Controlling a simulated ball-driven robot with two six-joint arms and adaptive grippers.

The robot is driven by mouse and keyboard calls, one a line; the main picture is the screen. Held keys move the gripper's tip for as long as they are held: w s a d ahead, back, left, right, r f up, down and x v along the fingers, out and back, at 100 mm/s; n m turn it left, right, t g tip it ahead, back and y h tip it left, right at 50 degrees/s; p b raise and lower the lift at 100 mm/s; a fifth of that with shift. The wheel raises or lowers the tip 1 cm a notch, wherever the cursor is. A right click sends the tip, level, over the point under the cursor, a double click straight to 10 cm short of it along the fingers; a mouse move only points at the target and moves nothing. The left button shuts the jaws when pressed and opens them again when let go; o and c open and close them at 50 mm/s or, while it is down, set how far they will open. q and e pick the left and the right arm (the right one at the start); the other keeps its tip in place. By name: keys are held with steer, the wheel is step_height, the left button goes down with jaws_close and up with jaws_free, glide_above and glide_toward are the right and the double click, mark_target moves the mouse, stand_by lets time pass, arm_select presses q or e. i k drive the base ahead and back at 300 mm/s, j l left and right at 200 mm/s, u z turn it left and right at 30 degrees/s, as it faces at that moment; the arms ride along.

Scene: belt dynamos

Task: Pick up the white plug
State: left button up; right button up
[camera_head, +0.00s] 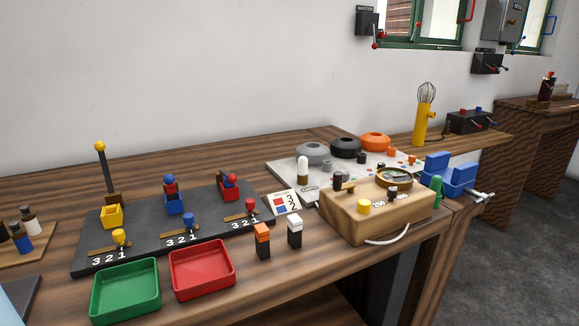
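The white plug (295,225) stands upright on the wooden bench, near its front edge. Neither of my grippers is in view, and nothing touches the white plug.
A wooden box (345,222) with a dial stands close on the right. A red tray (202,270) and a green tray (125,290) lie left. A card (283,204) and a black lever board (145,238) are behind. Bench in front of the plugs is clear.

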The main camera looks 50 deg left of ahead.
mark_target(303, 162)
steer(key=u, duration=1.45)
steer(key=l+z, duration=0.5)
steer(key=l, duration=0.4)
